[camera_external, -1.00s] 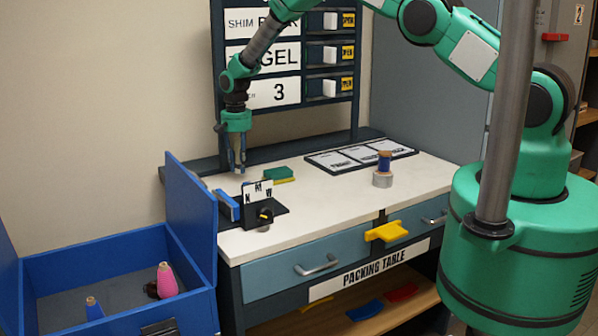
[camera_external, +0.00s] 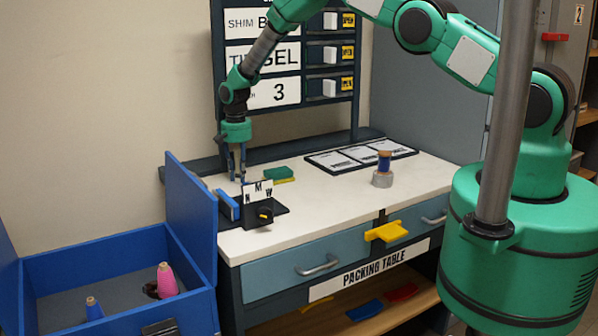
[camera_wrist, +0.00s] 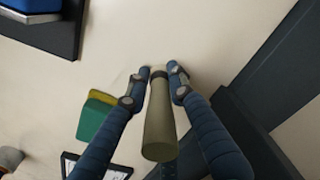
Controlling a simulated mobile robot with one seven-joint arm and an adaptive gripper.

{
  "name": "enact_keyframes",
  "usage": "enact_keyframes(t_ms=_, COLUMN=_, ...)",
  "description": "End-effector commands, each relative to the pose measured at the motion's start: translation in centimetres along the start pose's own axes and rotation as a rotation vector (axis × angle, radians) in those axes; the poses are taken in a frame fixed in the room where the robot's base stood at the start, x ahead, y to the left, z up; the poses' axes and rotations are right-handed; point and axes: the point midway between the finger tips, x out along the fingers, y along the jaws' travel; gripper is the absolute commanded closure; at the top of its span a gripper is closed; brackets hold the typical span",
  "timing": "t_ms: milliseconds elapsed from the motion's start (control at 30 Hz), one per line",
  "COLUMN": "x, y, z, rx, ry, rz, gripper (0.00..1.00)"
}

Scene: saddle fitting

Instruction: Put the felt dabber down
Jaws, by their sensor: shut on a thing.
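The felt dabber (camera_wrist: 160,130) is an olive-grey cylinder in the wrist view. It stands between the two dark blue fingers, which are shut on it near its far end. My gripper (camera_wrist: 158,86) points down over the white tabletop. In the external view my gripper (camera_external: 237,178) is low over the back left of the packing table (camera_external: 330,215), behind the black stand with letters (camera_external: 258,193). The dabber is hard to make out there between the fingers. I cannot tell whether its lower end touches the tabletop.
A green and yellow sponge (camera_external: 279,174) lies to the right of my gripper. A blue bin (camera_external: 110,265) is at the front left.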

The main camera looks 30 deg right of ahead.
Motion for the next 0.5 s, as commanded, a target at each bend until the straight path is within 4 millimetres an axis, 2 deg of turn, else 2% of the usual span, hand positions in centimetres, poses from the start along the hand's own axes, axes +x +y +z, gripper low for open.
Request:
enact_keyframes(t_ms=367, x=0.36, y=0.03, z=0.03, rx=0.000, ry=-0.001, rz=0.000, gripper=1.00)
enact_keyframes(t_ms=400, x=0.29, y=0.03, z=0.04, rx=0.000, ry=-0.001, rz=0.001, gripper=0.70)
enact_keyframes(t_ms=467, x=0.27, y=0.03, z=0.04, rx=0.000, ry=-0.001, rz=0.001, gripper=0.59)
enact_keyframes(t_ms=500, x=0.27, y=0.03, z=0.04, rx=0.000, ry=-0.001, rz=0.001, gripper=0.59)
